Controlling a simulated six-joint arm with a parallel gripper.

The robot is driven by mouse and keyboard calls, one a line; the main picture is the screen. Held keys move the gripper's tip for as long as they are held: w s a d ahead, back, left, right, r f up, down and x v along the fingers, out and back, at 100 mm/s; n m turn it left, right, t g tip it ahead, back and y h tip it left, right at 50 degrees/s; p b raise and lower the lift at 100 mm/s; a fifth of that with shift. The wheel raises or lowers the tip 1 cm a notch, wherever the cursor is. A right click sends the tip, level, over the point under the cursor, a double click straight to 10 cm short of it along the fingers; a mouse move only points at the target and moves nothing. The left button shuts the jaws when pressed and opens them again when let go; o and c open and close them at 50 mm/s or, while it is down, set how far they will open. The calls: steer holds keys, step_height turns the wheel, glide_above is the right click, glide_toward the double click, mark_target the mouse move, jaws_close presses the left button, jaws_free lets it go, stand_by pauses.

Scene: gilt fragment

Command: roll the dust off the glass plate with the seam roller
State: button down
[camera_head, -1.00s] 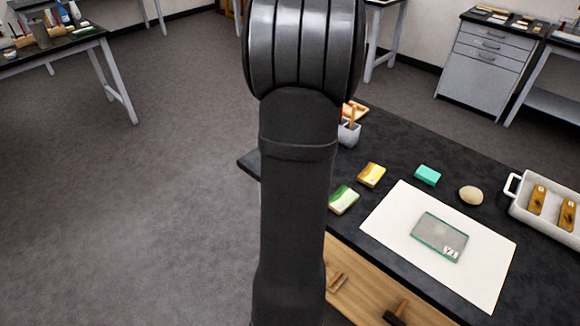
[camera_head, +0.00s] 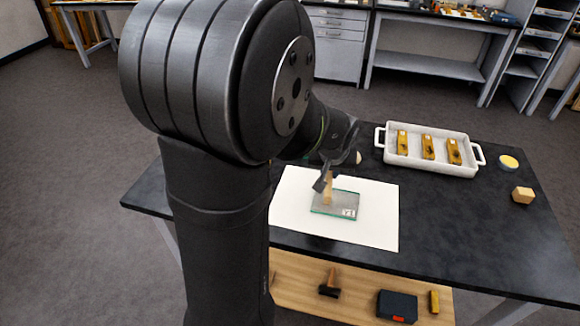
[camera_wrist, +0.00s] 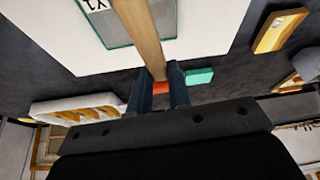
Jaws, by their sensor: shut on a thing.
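The glass plate (camera_head: 350,201) lies flat on a white sheet (camera_head: 375,225), with a greenish edge and a small marked label at its near right corner. Part of it also shows at the top of the wrist view (camera_wrist: 118,30). My gripper (camera_head: 324,182) is over the plate, shut on the wooden handle (camera_head: 328,192) of the seam roller. In the wrist view the handle (camera_wrist: 140,35) runs up from between my fingers (camera_wrist: 161,74) across the plate, with an orange-red part between them. The roller's head is not visible, and I cannot tell whether it touches the glass.
A white tray (camera_head: 385,157) with three gilt pieces stands at the back of the dark table (camera_head: 460,225). A green block (camera_wrist: 200,76) lies beside the sheet. The table's front right is clear.

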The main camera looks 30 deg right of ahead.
steer(key=s+d+r+m, duration=0.1)
steer(key=s+d, duration=0.3)
steer(key=s, duration=0.3)
steer(key=shift+s+d+f, duration=0.1)
steer(key=shift+f, duration=1.45)
steer(key=shift+s+d+f, duration=0.1)
steer(key=shift+f, duration=1.4)
steer(key=shift+w+a+f, duration=0.25)
steer(key=shift+a+f, duration=0.05)
steer(key=shift+f, duration=0.25)
steer(key=shift+w+a+f, duration=0.25)
steer(key=shift+f, duration=0.25)
steer(key=shift+w+a, duration=0.9)
steer(key=shift+a, duration=0.05)
steer(key=s+d, duration=0.3)
step_height(320, 180, up, 9)
steer(key=shift+f, duration=0.2)
steer(key=shift+w, duration=0.1)
